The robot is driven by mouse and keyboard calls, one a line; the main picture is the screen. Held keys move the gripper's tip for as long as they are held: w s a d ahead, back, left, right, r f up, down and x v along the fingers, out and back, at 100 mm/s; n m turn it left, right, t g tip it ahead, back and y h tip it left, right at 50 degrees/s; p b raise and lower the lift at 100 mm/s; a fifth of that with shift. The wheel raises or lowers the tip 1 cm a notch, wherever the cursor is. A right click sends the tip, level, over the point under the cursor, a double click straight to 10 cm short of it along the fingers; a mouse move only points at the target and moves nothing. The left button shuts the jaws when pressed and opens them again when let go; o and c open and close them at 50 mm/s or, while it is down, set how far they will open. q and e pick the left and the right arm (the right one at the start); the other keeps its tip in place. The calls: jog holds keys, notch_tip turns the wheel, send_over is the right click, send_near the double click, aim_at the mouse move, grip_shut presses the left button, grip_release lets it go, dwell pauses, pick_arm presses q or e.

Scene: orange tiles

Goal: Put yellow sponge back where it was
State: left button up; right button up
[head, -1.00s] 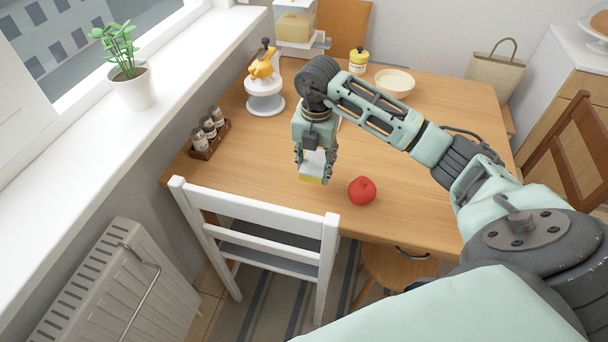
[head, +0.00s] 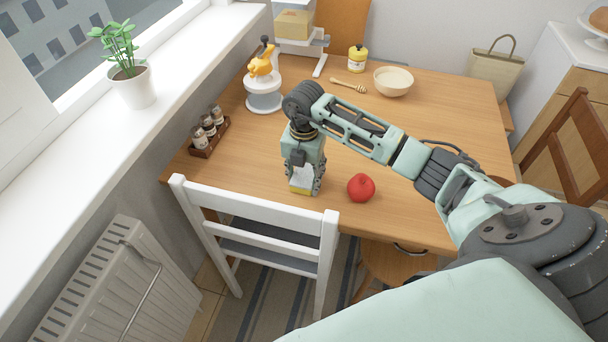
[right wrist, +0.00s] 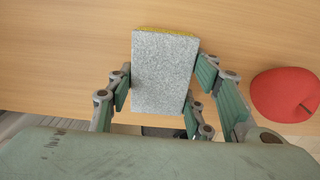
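My right gripper (head: 305,188) points down over the front part of the table, left of the red apple-like fruit (head: 361,187). It is shut on the sponge (head: 302,178), which has a pale grey-white face and a yellow layer. In the right wrist view the sponge (right wrist: 163,75) stands between the fingers, its grey face towards the camera and a thin yellow edge at its top. The sponge's lower end is at or just above the table; I cannot tell if it touches. The fruit also shows at the right of the wrist view (right wrist: 286,95). My left gripper is not in view.
The wooden table (head: 430,120) holds a spice rack (head: 208,137), a white-and-yellow juicer (head: 263,85), a cream bowl (head: 393,81), a honey dipper (head: 349,86) and a yellow jar (head: 357,58). A white chair (head: 258,213) stands at the front edge. The table's middle is fairly clear.

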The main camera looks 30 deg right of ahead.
aim_at(304, 175)
jog(key=o, duration=0.4)
jog(key=shift+c, duration=0.2)
notch_tip(304, 175, up, 12)
jog(key=b, duration=0.1)
jog(key=shift+r, duration=0.2)
dwell(0.4)
